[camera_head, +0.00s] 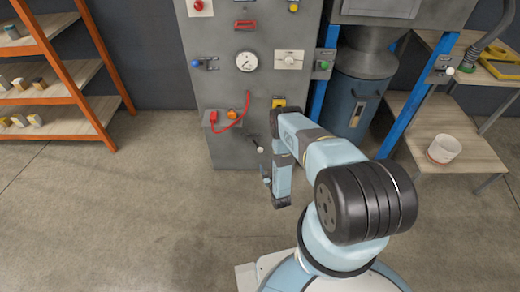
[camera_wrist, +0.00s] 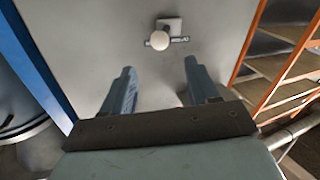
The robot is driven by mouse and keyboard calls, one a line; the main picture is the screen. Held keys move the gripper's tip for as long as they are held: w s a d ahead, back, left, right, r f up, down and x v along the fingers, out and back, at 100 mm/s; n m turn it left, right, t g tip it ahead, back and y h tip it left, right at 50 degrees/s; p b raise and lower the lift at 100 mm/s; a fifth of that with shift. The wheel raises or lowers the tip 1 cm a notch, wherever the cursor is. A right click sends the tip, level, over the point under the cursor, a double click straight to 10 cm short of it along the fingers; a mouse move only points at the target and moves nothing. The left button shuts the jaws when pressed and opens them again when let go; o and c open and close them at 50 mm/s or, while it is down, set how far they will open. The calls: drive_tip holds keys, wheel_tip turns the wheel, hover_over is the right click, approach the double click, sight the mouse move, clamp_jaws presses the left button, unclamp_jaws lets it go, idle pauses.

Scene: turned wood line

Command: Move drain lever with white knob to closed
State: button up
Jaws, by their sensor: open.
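The label is too small to read. In the camera_head view the lever with the white knob (camera_head: 260,149) is low on the grey cabinet front. My gripper (camera_wrist: 159,65) is open and empty, its two blue fingers pointing at the panel. The knob lies beyond the fingertips, between their lines, with no contact visible. In the camera_head view my wrist is close to the cabinet's lower right part.
The grey cabinet (camera_head: 225,85) carries a gauge (camera_head: 246,61), several other coloured controls and a red cable (camera_head: 240,118). Another white-knobbed lever (camera_head: 449,70) is on the right blue post. An orange shelf (camera_head: 62,60) stands left. The floor left of the cabinet is clear.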

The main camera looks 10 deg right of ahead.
sight(261, 150)
drive_tip(key=w, duration=1.2)
drive_tip(key=shift+w+a, duration=0.15)
drive_tip(key=shift+a, duration=0.25)
clamp_jaws()
drive_tip(key=shift+d, duration=0.25)
drive_tip(key=shift+a, duration=0.15)
